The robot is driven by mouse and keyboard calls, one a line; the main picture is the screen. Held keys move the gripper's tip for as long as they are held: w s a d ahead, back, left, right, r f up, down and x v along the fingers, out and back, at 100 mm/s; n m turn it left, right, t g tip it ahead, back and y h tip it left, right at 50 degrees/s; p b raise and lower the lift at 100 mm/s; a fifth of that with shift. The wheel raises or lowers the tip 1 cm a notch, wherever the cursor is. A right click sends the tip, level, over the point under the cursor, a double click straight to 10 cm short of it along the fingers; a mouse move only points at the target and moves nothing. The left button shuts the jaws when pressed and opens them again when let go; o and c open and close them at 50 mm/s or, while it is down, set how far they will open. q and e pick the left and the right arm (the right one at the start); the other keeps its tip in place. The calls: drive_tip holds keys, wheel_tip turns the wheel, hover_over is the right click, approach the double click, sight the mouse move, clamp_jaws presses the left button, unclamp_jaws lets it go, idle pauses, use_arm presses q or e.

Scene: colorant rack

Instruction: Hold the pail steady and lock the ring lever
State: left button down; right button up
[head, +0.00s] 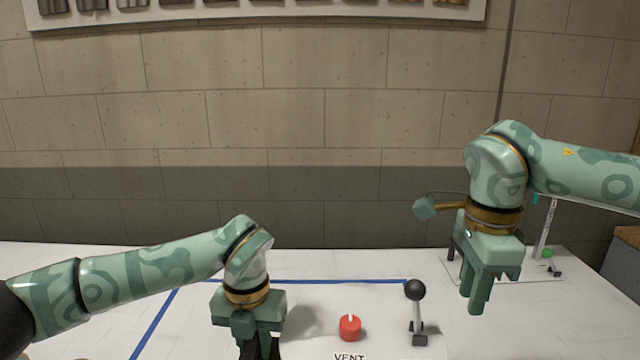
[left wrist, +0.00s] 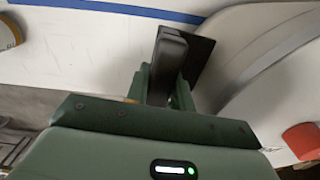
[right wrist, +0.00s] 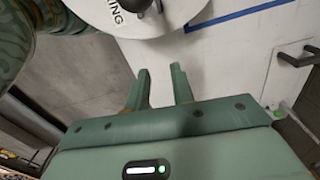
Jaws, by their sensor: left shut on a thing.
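My left gripper (head: 258,347) points down over the white table at the lower middle of the head view. In the left wrist view its fingers (left wrist: 168,72) are closed on a black upright grip (left wrist: 172,48). A curved grey surface (left wrist: 262,50) lies to the right; I cannot tell whether it is the pail. My right gripper (head: 487,285) hangs empty at the right, fingers apart in the right wrist view (right wrist: 160,88). Beyond them is a white round piece (right wrist: 160,22) lettered "RING", with dark fittings. A black-ball lever (head: 415,290) stands upright left of my right gripper.
A red knob (head: 350,327) stands between the grippers, behind the lettering "VENT". Blue tape (head: 340,281) marks the white table (head: 330,262). The table's middle rear is bare.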

sight(418, 281)
wheel_tip(418, 281, up, 11)
drive_tip(key=shift+f, duration=0.15)
drive_tip(key=o, duration=0.3)
drive_tip(key=shift+a+r, duration=0.1)
drive_tip(key=shift+r, duration=0.25)
drive_tip(key=o, duration=0.3)
drive_tip(key=a+n, duration=0.4)
drive_tip(key=a, duration=0.1)
drive_tip(key=a+n, duration=0.2)
drive_tip(key=n, duration=0.1)
drive_tip(key=shift+a+f+t, duration=0.3)
drive_tip(key=shift+f+t, duration=0.05)
drive_tip(key=shift+t, duration=0.05)
drive_tip(key=f, duration=1.1)
drive_tip(key=shift+w+a+f, duration=0.25)
drive_tip(key=shift+w+f, duration=0.05)
drive_tip(key=shift+w, duration=0.1)
drive_tip(key=shift+y, duration=0.3)
clamp_jaws()
